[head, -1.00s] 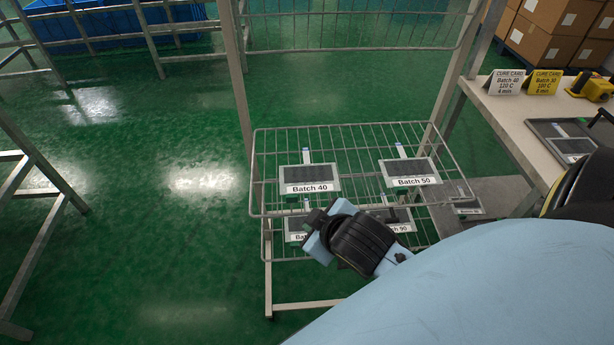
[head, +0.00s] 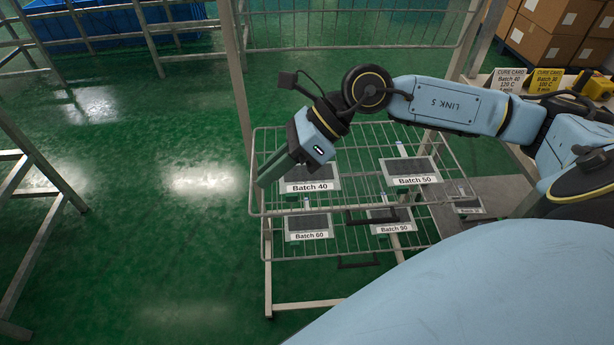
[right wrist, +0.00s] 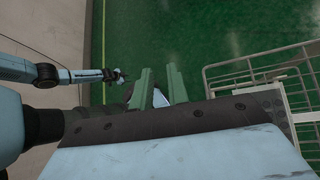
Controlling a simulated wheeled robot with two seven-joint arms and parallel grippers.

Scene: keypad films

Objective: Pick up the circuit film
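Flat circuit films with dark panels lie in labelled holders on a wire rack. The Batch 40 film (head: 318,172) and Batch 50 film (head: 409,166) are on the upper shelf; Batch 60 (head: 309,222) and Batch 90 (head: 390,215) are below. My right gripper (head: 268,172) is in front of the rack's left side, overlapping the left edge of Batch 40 in the picture.
The wire rack (head: 262,215) has thin rails around its shelves. A table at right carries two cure cards (head: 508,80) and a yellow device (head: 592,84); my arm hides much of it. Cardboard boxes (head: 556,36) stand behind. Green floor left of the rack is free.

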